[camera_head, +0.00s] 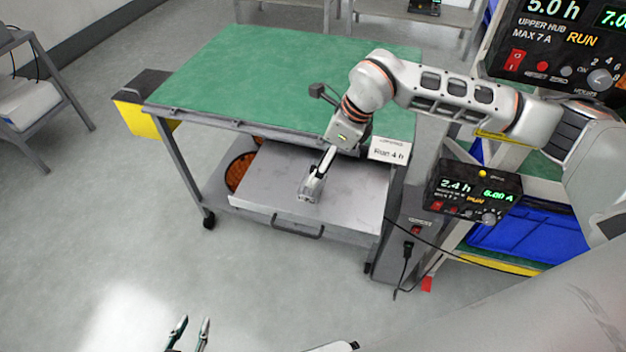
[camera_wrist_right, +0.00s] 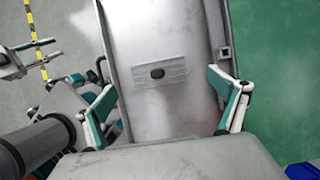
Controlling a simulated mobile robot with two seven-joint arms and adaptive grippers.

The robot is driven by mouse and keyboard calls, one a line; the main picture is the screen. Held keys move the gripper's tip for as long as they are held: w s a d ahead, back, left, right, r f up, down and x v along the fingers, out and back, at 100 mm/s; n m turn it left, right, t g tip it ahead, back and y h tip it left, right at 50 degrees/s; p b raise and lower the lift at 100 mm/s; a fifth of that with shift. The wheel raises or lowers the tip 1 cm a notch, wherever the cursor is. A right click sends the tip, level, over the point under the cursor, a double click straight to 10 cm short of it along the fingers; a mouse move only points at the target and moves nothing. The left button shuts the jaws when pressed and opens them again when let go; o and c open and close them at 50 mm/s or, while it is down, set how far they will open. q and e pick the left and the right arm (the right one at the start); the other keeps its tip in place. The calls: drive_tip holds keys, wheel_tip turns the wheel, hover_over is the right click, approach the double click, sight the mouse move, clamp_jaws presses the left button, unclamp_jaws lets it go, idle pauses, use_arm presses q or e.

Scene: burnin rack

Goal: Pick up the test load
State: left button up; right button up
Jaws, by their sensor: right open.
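A grey flat metal box or drawer (camera_head: 345,203) with a dark front handle sits under the green top of a cart. I cannot tell for certain whether it is the test load. My right gripper (camera_head: 311,192) points down over its top, tilted; contact cannot be told. In the right wrist view, the fingers (camera_wrist_right: 170,105) stand apart, with a grey panel (camera_wrist_right: 158,35) bearing a pale label and a dark spot seen between them. Nothing is gripped. My left gripper (camera_head: 193,328) is open and empty over the floor, at the bottom of the head view.
The cart's green top (camera_head: 265,75) overhangs the box, close to my right arm. A "Run 4 h" card (camera_head: 389,151) hangs at its edge. A meter (camera_head: 472,192) and a cabled grey unit (camera_head: 412,225) stand right. A brown round thing (camera_head: 240,171) is left of the box. Front floor is clear.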

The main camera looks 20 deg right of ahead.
sight(314, 168)
drive_tip(key=x, duration=0.4)
drive_tip(key=shift+a+f, duration=0.25)
drive_tip(key=c, duration=1.4)
drive_tip(key=shift+r, duration=0.1)
drive_tip(key=shift+c, duration=0.5)
